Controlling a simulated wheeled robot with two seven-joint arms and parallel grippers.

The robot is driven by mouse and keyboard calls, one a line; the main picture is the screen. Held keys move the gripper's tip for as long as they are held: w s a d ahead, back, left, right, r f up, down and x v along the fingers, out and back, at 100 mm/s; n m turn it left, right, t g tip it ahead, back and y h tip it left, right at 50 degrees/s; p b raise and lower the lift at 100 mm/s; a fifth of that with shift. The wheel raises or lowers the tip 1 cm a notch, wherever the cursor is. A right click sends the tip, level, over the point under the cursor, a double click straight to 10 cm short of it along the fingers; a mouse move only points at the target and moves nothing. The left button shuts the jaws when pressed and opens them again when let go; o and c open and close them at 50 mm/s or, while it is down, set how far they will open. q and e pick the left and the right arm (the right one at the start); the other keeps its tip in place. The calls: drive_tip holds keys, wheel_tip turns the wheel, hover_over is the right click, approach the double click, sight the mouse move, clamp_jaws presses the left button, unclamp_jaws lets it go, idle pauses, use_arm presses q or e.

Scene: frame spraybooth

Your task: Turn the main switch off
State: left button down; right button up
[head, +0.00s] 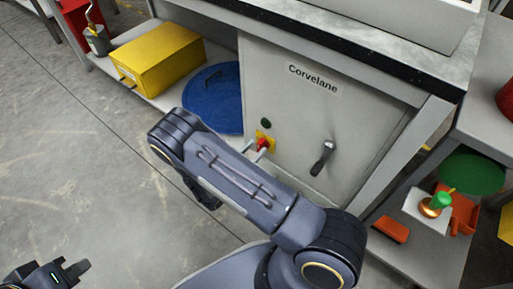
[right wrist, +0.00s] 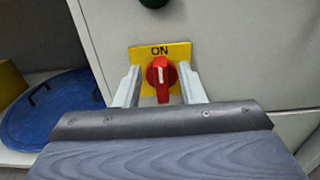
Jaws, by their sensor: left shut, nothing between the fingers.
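The main switch is a red knob (right wrist: 160,76) on a yellow plate (right wrist: 137,54) marked ON, on the grey cabinet front. Its white mark stands upright, toward the word ON. In the head view the red knob (head: 262,144) is partly covered by my right gripper (head: 257,150). In the right wrist view the two fingers of my right gripper (right wrist: 160,88) are apart, one on each side of the knob, with a small gap showing at the left. My left gripper (head: 76,268) is at the lower left, over the floor, shut and empty, far from the switch.
The cabinet (head: 285,105), labelled Corvelane, has a dark green round button (head: 266,123) above the switch and a grey lever handle (head: 322,158) to its right. A blue lid (head: 213,97) and a yellow box (head: 158,57) lie on the shelf at left. The floor at left is clear.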

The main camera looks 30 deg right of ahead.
drive_tip(key=shift+x, duration=0.95)
clamp_jaws()
drive_tip(key=shift+n, duration=0.4)
drive_tip(key=n, duration=0.2)
drive_tip(key=w+n+p, duration=0.1)
drive_tip(key=n, duration=0.4)
drive_tip(key=shift+w+a+f+p, duration=0.2)
drive_tip(key=shift+a+f+p, duration=0.05)
drive_tip(key=shift+a+p, duration=0.15)
drive_tip(key=n, duration=0.3)
drive_tip(key=f+n, duration=0.1)
drive_tip(key=n, duration=0.1)
drive_tip(key=shift+w+n, duration=0.25)
drive_tip(key=shift+n, duration=0.15)
drive_tip(key=shift+w+a+f+n, duration=0.1)
drive_tip(key=shift+f+n, duration=0.1)
drive_tip(key=shift+n, duration=0.9)
drive_tip(key=shift+f+n, duration=0.25)
drive_tip(key=shift+n, duration=0.85)
